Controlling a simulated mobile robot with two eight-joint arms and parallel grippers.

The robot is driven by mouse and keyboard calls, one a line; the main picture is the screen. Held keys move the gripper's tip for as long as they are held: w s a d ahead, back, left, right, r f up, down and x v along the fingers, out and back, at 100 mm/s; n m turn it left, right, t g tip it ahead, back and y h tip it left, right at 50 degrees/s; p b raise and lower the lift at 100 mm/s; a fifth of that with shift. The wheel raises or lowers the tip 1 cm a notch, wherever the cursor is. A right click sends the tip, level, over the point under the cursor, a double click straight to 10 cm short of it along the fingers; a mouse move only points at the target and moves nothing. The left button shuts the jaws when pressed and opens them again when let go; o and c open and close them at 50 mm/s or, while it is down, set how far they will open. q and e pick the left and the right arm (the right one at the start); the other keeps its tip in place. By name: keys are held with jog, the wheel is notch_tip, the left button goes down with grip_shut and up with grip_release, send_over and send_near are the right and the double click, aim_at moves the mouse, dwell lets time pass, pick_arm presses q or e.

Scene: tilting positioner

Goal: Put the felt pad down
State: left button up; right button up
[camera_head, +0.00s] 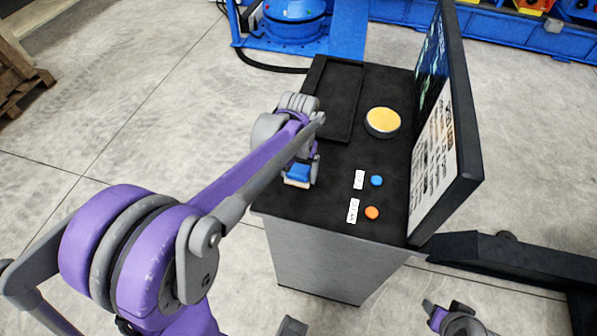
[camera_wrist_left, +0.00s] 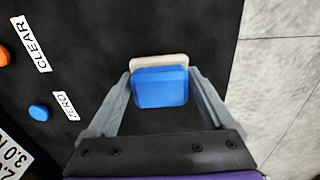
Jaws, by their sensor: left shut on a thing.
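The felt pad is a blue block with a cream felt layer on one side. It shows in the head view (camera_head: 298,172) at the left edge of the black console top (camera_head: 330,197), and in the left wrist view (camera_wrist_left: 160,88). My left gripper (camera_wrist_left: 160,78) is shut on the blue block, one grey finger on each side. The cream layer shows beyond the block's far edge. I cannot tell whether the pad touches the console top. My right gripper (camera_head: 452,318) is at the bottom right of the head view, away from the console; its jaws are unclear.
Bare top lies between pad and buttons.

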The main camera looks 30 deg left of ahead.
aim_at(299, 170)
pick_arm(q)
jog(key=shift+f, duration=0.15)
jog(key=o, duration=1.2)
jog(key=shift+r, duration=0.55)
notch_tip(299, 170, up, 11)
jog(key=p, duration=0.1)
jog(key=s+d+f+m+t, duration=0.1)
jog(key=s+d+f, duration=0.1)
jog(key=s, duration=0.3)
jog(key=s+d+f+t, duration=0.2)
jog(key=s+f, duration=0.3)
jog(key=s+d+f+m+t, duration=0.1)
jog(key=s+d+f+t, duration=0.1)
jog(key=s, duration=0.4)
jog(key=shift+d+f+m, duration=0.3)
jog(key=shift+d+f, duration=0.1)
jog(key=shift+f, duration=0.3)
jog(key=shift+w, duration=0.1)
